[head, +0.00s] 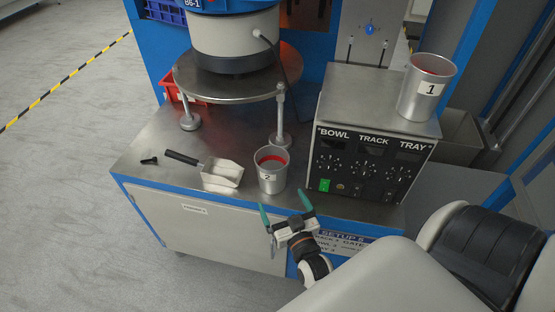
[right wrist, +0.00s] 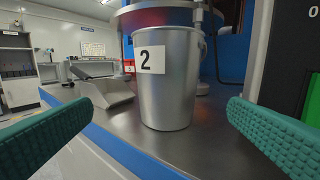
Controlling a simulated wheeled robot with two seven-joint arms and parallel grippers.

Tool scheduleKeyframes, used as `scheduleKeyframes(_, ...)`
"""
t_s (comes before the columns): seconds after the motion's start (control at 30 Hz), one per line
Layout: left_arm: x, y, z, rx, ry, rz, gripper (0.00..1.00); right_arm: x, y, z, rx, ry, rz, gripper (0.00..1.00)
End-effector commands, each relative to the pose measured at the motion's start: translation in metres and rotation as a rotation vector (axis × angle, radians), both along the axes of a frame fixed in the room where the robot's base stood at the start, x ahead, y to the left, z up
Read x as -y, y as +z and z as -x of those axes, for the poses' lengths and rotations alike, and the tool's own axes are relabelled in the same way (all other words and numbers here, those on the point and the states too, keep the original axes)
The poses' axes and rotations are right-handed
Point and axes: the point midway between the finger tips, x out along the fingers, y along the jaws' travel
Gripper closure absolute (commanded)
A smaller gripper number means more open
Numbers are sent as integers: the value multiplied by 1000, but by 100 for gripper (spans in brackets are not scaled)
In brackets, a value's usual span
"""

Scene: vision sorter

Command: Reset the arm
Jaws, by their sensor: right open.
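My right gripper (head: 284,208) is open and empty, with green finger pads, in front of the bench's front edge in the head view. A metal cup labelled 2 (head: 271,180) stands upright on the bench just beyond the fingertips. In the right wrist view the same cup 2 (right wrist: 165,90) shows between the two spread fingers, apart from both. My right arm (head: 400,270) reaches in from the lower right. My left gripper is not in view.
A scoop (head: 221,173) lies left of cup 2. A control box (head: 371,140) stands on the right, with cup 1 (head: 427,88) on top. A round metal platform (head: 236,88) carries the feeder bowl. The floor at left is clear.

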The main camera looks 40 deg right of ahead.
Motion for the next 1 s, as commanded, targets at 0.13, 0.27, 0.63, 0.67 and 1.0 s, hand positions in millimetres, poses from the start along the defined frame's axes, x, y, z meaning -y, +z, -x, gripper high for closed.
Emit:
scheduleKeyframes(0.13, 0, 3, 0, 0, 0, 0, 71, -2, 0, 8, 1, 0, 0, 2)
scheduleKeyframes(0.27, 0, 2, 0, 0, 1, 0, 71, -2, 0, 8, 1, 0, 0, 2)
scheduleKeyframes(0.63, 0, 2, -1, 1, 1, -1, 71, -2, 0, 7, 1, 0, 0, 2)
scheduleKeyframes(0.67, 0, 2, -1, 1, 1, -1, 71, -2, 0, 7, 0, 1, 0, 2)
scheduleKeyframes(1.0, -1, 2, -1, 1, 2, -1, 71, -34, -2, 4, -320, 157, -43, 2)
